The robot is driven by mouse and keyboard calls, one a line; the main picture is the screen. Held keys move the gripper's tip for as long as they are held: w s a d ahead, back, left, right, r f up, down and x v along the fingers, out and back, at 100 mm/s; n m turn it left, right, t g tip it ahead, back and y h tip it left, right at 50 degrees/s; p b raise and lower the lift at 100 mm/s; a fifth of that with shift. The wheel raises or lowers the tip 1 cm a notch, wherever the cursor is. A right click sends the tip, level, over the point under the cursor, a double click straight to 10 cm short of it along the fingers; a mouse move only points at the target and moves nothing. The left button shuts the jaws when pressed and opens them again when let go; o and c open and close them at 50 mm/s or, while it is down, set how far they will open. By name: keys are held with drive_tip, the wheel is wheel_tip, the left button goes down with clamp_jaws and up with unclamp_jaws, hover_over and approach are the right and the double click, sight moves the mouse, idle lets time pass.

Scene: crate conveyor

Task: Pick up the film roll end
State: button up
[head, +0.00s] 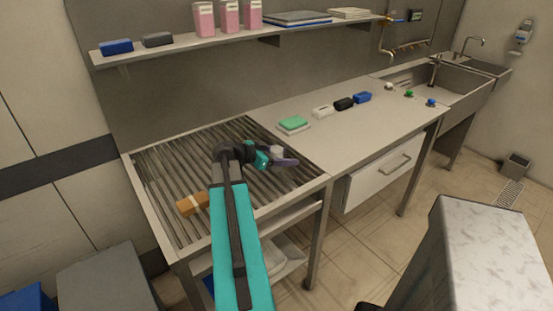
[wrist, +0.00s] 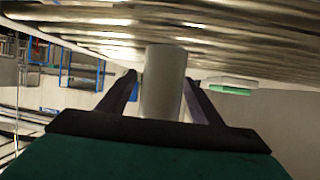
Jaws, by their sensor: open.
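The film roll end shows in the wrist view as a pale grey cylinder (wrist: 165,82) between the two dark fingers of my gripper (wrist: 160,80). A small gap shows on its left side; on its right side I cannot tell whether the finger touches it. In the head view my gripper (head: 284,161) is at the right part of the slatted roller bed, and the white top of the roll end (head: 277,151) shows beside the purple fingers. The jaws are open around the roll. Its lower part is hidden in the head view.
An orange-brown block (head: 193,203) with a light band lies at the front left of the roller bed (head: 152,160). A green-topped pad (head: 293,123) and several small boxes lie on the steel counter (head: 330,150). A shelf (head: 220,37) runs above the back.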

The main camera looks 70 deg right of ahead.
idle(0.3)
drive_tip(key=c, duration=1.1)
drive_tip(key=shift+r, duration=0.15)
drive_tip(key=shift+c, duration=0.2)
wheel_tip(320, 180, up, 10)
drive_tip(key=b, duration=0.2)
idle(0.3)
